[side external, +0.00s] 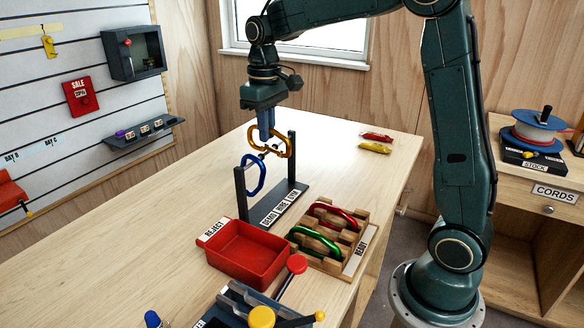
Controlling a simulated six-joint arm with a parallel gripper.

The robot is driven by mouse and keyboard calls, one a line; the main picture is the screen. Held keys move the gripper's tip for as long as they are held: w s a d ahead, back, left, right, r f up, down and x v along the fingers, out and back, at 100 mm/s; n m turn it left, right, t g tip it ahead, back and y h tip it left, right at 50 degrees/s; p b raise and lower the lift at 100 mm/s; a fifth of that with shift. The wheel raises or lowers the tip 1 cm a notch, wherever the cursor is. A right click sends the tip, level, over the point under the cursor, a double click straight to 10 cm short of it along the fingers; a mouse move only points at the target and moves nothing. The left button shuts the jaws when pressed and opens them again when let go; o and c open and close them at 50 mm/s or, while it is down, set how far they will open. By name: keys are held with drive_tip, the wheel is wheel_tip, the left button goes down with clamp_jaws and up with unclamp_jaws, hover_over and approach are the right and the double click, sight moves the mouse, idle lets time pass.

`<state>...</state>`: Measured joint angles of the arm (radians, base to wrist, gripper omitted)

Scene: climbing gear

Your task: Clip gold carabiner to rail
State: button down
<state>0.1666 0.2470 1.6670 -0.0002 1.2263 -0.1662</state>
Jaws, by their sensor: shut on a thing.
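The gold carabiner (287,140) is at the far end of the rail, in the side external view. My gripper (266,132) points down and is shut on its upper left part. The rail (267,152) is a thin bar between two dark posts on a dark base (291,194) with white labels. The gold carabiner overlaps the rail in the picture; I cannot tell whether the rail passes through it or whether its gate is open. A blue carabiner (262,182) hangs on the rail nearer the front post.
A red reject tray (268,275) stands in front of the rail. A wooden ready rack (325,260) holds a red and a green carabiner. Red and yellow items (375,146) lie at the back right. A dark fixture with coloured knobs (262,317) stands at the front edge. The table's left side is clear.

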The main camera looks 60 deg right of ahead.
drive_tip(key=shift+s+f, duration=0.15)
drive_tip(key=shift+f, duration=0.75)
idle(0.7)
drive_tip(key=shift+s+f, duration=0.1)
drive_tip(key=shift+s, duration=1.35)
idle(1.3)
idle(0.4)
drive_tip(key=c, duration=1.4)
unclamp_jaws()
drive_tip(key=shift+r, duration=3.95)
